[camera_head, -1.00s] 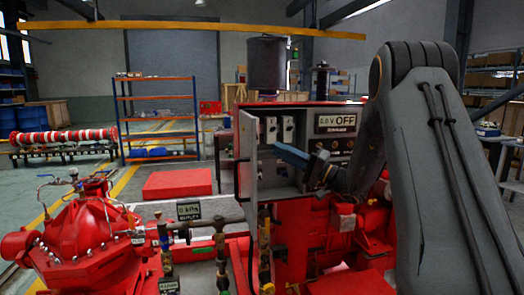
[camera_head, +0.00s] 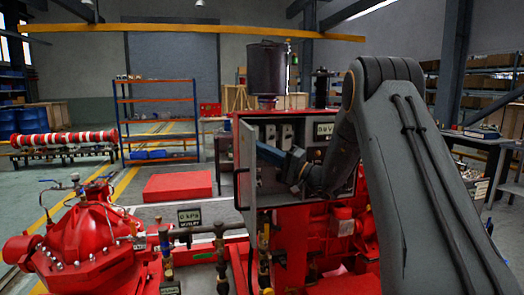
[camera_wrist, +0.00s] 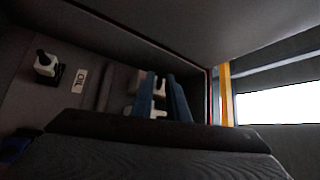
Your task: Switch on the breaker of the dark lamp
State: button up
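The red control cabinet (camera_head: 262,115) has its grey door (camera_head: 246,165) swung open. Small pale breakers (camera_head: 270,132) stand in a row inside its upper part. My gripper (camera_head: 262,150) has blue fingers and reaches into the cabinet from the right, just below the breakers. In the wrist view, my gripper (camera_wrist: 162,80) shows two blue fingers with a gap between them, and a pale breaker (camera_wrist: 158,88) shows behind and between them. Contact cannot be told. No lamp can be made out.
The open door stands close to the left of my fingers. A red pump (camera_head: 85,240) and gauge pipework (camera_head: 190,225) stand at the front left.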

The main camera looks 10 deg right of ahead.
grip_shut()
jog(key=shift+r, duration=0.15)
jog(key=shift+r+m+g+h+p, duration=0.8)
jog(key=shift+m+h, duration=0.15)
jog(key=shift+m, duration=0.4)
jog(key=shift+r+m+g+h+p, duration=0.75)
jog(key=shift+m+h, duration=0.25)
jog(key=shift+m, duration=0.4)
jog(key=shift+r+m+g+h+p, duration=0.65)
jog(key=shift+r+m+g+h, duration=0.25)
jog(key=shift+m, duration=0.45)
jog(key=shift+o, duration=0.3)
grip_release()
